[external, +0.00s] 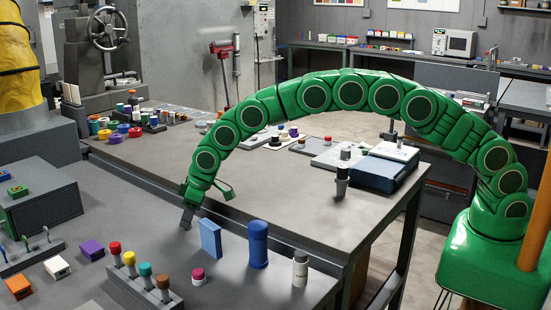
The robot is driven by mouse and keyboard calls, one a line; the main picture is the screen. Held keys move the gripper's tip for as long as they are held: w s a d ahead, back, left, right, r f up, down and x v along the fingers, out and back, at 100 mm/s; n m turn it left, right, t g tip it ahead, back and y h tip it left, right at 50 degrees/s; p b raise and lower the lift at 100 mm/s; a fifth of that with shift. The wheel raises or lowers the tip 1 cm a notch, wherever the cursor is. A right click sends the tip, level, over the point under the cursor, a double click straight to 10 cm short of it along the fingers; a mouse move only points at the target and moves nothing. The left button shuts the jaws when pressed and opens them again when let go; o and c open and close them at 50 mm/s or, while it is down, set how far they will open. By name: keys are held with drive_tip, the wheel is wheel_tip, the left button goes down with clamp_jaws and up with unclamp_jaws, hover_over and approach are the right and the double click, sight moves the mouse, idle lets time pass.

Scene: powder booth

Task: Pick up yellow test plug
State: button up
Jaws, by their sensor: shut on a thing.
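A yellow-topped plug (129,259) stands upright in a dark rack (145,293) at the lower left, between a red-topped plug (115,248) and a teal-topped plug (146,271). A brown-topped plug (163,283) stands at the rack's right end. My gripper (187,218) points down, to the right of and above the rack in the picture, apart from the yellow-topped plug. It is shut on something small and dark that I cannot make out.
A blue upright block (210,239) stands just right of my gripper. A blue cylinder (258,244), a grey-white cylinder (300,268) and a pink-topped piece (198,276) stand nearby. Purple (92,250), white (57,267) and orange (19,287) blocks lie left of the rack.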

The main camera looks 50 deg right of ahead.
sight(192, 224)
drive_tip(key=shift+r, duration=1.5)
drive_tip(key=shift+s+d+r, duration=0.2)
drive_tip(key=shift+s+r, duration=0.15)
drive_tip(key=shift+r, duration=0.1)
drive_tip(key=s+d+r, duration=0.7)
drive_tip(key=s+r, duration=0.2)
drive_tip(key=s, duration=0.2)
drive_tip(key=shift+s, duration=0.1)
drive_tip(key=shift+d, duration=0.1)
